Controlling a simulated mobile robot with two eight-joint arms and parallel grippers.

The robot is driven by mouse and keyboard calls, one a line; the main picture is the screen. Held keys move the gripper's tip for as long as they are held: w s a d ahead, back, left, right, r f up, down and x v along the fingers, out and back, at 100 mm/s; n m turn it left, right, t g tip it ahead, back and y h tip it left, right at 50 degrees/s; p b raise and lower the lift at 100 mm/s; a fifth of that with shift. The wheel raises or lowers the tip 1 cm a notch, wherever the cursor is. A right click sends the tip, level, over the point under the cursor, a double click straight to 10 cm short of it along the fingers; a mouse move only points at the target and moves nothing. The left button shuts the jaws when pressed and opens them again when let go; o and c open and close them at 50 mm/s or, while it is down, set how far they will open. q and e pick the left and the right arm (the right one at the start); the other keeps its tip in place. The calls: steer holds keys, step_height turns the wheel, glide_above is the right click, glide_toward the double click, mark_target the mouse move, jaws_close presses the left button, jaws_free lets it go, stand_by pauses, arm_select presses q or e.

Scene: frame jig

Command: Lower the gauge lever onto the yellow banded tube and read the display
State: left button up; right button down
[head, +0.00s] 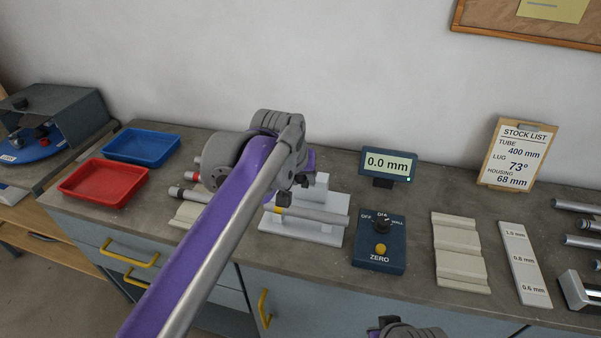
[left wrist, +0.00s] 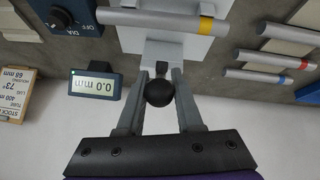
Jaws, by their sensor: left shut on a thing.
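The yellow banded tube (head: 311,213) lies across the white gauge stand (head: 328,236); its yellow band (left wrist: 206,25) shows in the left wrist view. The gauge lever's black ball knob (left wrist: 159,93) is between the fingers of my left gripper (left wrist: 160,88), which is shut on it. In the head view my left gripper (head: 294,188) is just above the tube, and my arm hides part of the gauge. The display (head: 388,164) reads 0.0 mm. It also shows upside down in the left wrist view (left wrist: 97,85). A grey part at the bottom edge may be my right gripper (head: 404,330).
A blue control box (head: 380,256) with a dial and yellow ZERO button stands right of the gauge. Beyond are a grooved block (head: 459,262) and a thickness strip (head: 522,262). Red (head: 103,185) and blue (head: 142,147) trays sit left. Other banded tubes lie left of the gauge.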

mark_target(302, 216)
arm_select(q)
steer(key=s+f+t+b, duration=0.1)
steer(key=f+t, duration=0.1)
steer(key=s+f+t+h+b, duration=0.1)
steer(key=f+t+b, duration=0.1)
steer(key=f, duration=0.1)
steer(key=s+a+f+t+h+b, duration=0.1)
steer(key=f+t, duration=0.1)
steer(key=shift+s+a+f+t+b, duration=0.1)
steer(key=shift+s+f+t+b, duration=0.2)
steer(key=shift+f+t+b, duration=0.1)
steer(key=shift+f, duration=0.35)
steer(key=shift+f+b, duration=0.4)
steer(key=shift+f, duration=0.95)
steer(key=o, duration=0.5)
steer(key=shift+c, duration=0.2)
steer(key=o, duration=0.3)
steer(key=shift+w+a, duration=0.1)
steer(key=shift+o, duration=0.2)
